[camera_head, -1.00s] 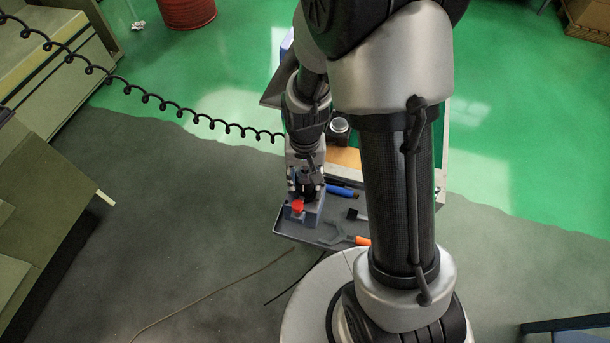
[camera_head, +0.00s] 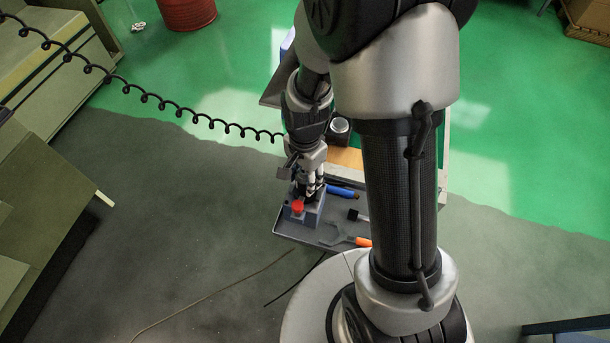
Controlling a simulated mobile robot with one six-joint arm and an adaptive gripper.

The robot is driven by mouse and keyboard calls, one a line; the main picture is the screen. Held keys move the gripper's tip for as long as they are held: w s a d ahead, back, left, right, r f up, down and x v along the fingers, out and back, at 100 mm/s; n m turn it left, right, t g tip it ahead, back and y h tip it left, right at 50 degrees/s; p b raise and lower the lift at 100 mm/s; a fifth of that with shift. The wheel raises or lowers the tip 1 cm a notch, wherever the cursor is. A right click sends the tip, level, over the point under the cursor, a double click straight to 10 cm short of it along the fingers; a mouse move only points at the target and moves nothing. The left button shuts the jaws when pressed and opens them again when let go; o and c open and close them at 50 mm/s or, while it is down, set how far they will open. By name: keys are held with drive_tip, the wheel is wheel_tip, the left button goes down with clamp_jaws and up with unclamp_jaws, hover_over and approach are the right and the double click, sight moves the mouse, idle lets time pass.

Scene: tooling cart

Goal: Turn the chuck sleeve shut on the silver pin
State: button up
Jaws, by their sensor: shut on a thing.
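My gripper (camera_head: 309,188) points down over the grey-blue block (camera_head: 313,215) on the cart's tray. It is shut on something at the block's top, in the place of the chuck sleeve. The sleeve is mostly hidden behind the fingers and too small to make out. I cannot pick out the silver pin. A red knob (camera_head: 297,205) sits on the near left part of the block, just left of my gripper.
The grey tray (camera_head: 290,230) also holds a blue-handled tool (camera_head: 342,191), a black-headed tool (camera_head: 356,215) and an orange-handled tool (camera_head: 361,241). A coiled black cable (camera_head: 165,104) hangs at left.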

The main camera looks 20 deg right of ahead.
drive_tip(key=shift+m, duration=0.4)
drive_tip(key=o, duration=1.1)
drive_tip(key=shift+c, duration=0.2)
wheel_tip(320, 180, up, 11)
drive_tip(key=shift+r, duration=0.55)
